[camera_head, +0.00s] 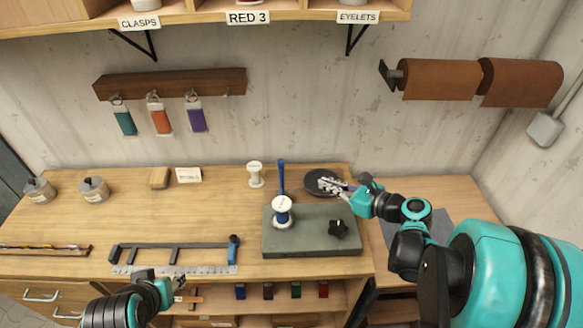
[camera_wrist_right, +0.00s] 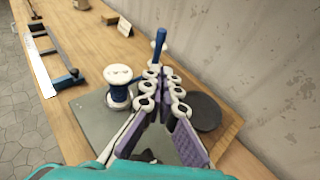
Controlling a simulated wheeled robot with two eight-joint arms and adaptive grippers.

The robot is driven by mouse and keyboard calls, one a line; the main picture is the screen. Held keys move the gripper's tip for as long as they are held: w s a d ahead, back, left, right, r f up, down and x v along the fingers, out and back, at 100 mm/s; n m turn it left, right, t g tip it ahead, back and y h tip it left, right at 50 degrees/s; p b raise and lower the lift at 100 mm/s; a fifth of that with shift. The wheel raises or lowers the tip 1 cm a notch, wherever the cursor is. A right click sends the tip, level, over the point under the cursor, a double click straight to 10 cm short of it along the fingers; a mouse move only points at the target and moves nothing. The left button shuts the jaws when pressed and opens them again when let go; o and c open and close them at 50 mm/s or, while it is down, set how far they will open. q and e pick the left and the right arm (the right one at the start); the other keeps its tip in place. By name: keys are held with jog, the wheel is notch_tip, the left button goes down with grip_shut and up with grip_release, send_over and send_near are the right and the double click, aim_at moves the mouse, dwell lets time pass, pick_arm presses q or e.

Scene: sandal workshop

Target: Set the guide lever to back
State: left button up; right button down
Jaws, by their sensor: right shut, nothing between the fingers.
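The blue guide lever (camera_head: 281,176) stands up at the back left of a grey-green machine base (camera_head: 310,246), behind a white-and-blue spool. It also shows in the right wrist view (camera_wrist_right: 159,46), beyond my fingertips. My right gripper (camera_head: 325,183) is shut and empty, above the back of the base and to the right of the lever. In the right wrist view its fingers (camera_wrist_right: 162,90) point towards the lever, and I see no clear contact. My left gripper (camera_head: 178,284) is low at the bench's front edge, away from the lever; its jaw state is unclear.
The blue-and-white spool (camera_head: 282,214) and a black star knob (camera_head: 338,228) sit on the base. A dark round disc (camera_head: 318,178) lies behind it, beneath my right gripper. A white spool (camera_head: 255,174) stands behind left. A clamp-like bar (camera_head: 175,246) lies left; bench between is clear.

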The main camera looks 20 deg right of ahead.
aim_at(283, 166)
jog(key=shift+w+a, duration=0.1)
jog(key=b+x, duration=0.1)
jog(key=x, duration=0.5)
jog(key=b+x, duration=0.1)
jog(key=x, duration=0.5)
jog(key=shift+w+a+r, duration=0.15)
jog(key=shift+w+a, duration=0.05)
jog(key=shift+w, duration=0.15)
jog(key=shift+w+a, duration=0.25)
jog(key=shift+w, duration=0.25)
jog(key=shift+w+r, duration=0.1)
jog(key=w+d+f+m+g+p, duration=0.1)
jog(key=w+g, duration=0.3)
jog(key=w, duration=0.5)
jog(key=shift+d+m+g+p, duration=0.3)
jog(key=shift+d+m+p, duration=0.3)
jog(key=shift+m, duration=0.2)
jog(key=shift+f, duration=0.15)
